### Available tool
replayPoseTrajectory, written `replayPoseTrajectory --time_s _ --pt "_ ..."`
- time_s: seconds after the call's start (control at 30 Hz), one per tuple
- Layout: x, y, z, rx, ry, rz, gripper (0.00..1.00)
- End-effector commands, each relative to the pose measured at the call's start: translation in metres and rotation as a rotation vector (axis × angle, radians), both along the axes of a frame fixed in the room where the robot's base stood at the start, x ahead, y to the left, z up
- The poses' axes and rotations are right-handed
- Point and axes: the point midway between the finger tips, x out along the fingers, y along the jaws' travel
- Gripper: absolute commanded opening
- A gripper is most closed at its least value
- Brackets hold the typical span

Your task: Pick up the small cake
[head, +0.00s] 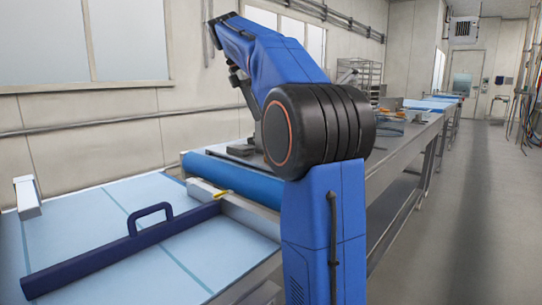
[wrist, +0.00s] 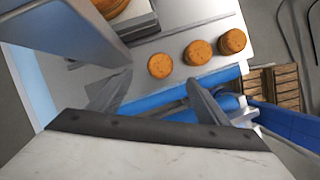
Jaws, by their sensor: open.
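In the wrist view, three small round orange-brown cakes lie in a slanting row on a pale surface: a left one (wrist: 160,65), a middle one (wrist: 197,52) and a right one (wrist: 232,41). I cannot tell which of them is the small cake. My gripper (wrist: 155,90) is open and empty, its two grey fingers apart, below the left cake in the picture and touching none. In the head view, I cannot make out the cakes, and my arm hides part of the table.
A larger orange-brown round thing (wrist: 112,8) sits on a grey stand at the wrist view's top. Slatted wood (wrist: 275,88) lies at right. In the head view, a blue roller (head: 235,178) and a blue bar with a handle (head: 125,247) lie along the table; floor (head: 465,200) is clear at right.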

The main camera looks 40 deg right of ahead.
Motion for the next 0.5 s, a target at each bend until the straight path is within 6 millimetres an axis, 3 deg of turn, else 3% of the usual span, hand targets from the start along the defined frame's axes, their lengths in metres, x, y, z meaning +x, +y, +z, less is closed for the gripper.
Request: replayPoseTrajectory --time_s 0.3,0.5 --pt "-0.008 -0.019 -0.051 0.001 0.000 -0.001 0.70" --pt "-0.010 -0.027 -0.070 0.001 -0.002 -0.001 0.70"
